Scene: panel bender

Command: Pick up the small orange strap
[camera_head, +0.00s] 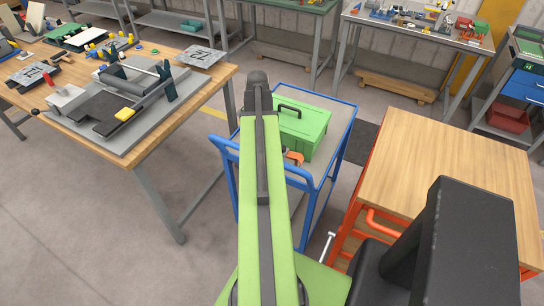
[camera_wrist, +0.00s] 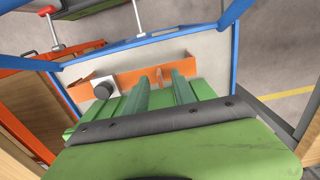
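The small orange strap lies on the cart's grey top. In the wrist view the strap (camera_wrist: 128,79) runs as a bent band across the middle, just beyond my fingertips. In the head view only a short piece of the strap (camera_head: 294,158) shows beside my arm, in front of the green toolbox (camera_head: 308,130). My gripper (camera_wrist: 159,80) shows two green fingers standing apart, with a gap between them and nothing seen held. I cannot tell how high the fingertips are above the strap. In the head view the gripper is hidden behind my arm.
The blue-framed cart (camera_head: 348,125) has raised rails around its top. A dark round knob (camera_wrist: 103,89) sits by the strap's left end. A wooden-topped orange cart (camera_head: 455,155) stands close on the right. A cluttered wooden table (camera_head: 180,115) stands left, with floor between.

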